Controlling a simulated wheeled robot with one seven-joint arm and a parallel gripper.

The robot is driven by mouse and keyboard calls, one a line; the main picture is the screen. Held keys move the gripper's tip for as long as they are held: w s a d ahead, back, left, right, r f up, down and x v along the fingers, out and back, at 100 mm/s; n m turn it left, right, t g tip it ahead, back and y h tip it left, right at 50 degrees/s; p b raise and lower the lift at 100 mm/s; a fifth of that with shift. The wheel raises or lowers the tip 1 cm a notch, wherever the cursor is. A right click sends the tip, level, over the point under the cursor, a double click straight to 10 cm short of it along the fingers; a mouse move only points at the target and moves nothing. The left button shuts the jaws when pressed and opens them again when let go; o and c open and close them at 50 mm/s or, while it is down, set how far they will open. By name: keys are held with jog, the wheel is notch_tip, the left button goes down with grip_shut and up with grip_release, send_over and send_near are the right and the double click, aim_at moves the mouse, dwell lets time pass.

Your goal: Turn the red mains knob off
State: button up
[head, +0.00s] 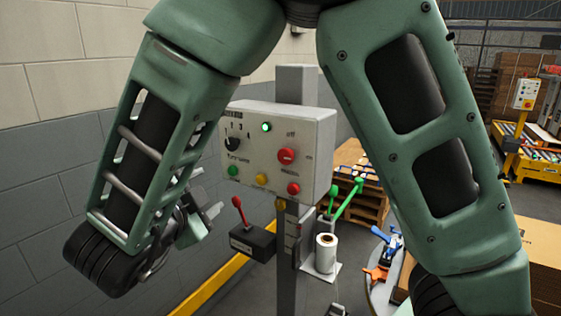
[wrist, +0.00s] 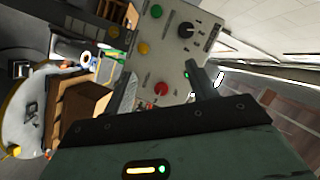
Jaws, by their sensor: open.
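The red mains knob (head: 286,156) is on the right part of the front of a light grey control panel (head: 318,150). The word "off" is printed above it; its bar seems to lie sideways, though it is small. In the wrist view the knob (wrist: 161,90) shows between my two fingers, beyond their tips. My gripper (wrist: 165,82) is open and empty. In the head view my gripper (head: 210,207) is at the lower left of the panel, partly hidden by my own arm. I see no contact with the knob.
The panel also has a black dial (head: 232,144), a lit green lamp (head: 266,127), and green (head: 233,171), yellow (head: 261,178) and red (head: 293,188) buttons. A red-handled lever box (head: 252,243) stands below. A block wall (head: 40,150) is at left.

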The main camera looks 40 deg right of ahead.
aim_at(284, 157)
jog(key=s+d+r+m+g+h, duration=0.2)
jog(key=s+d+m+g+h, duration=0.1)
jog(key=s+m+g+h, duration=0.15)
jog(key=shift+n+t, duration=0.25)
jog(key=shift+n, duration=0.1)
jog(key=p+x, duration=0.2)
jog(key=x, duration=0.6)
jog(key=p+x, duration=0.1)
jog(key=x, duration=0.7)
jog(key=shift+s+d+p, duration=0.15)
jog(key=shift+d+p, duration=0.2)
jog(key=shift+d, duration=0.05)
jog(key=c, duration=1)
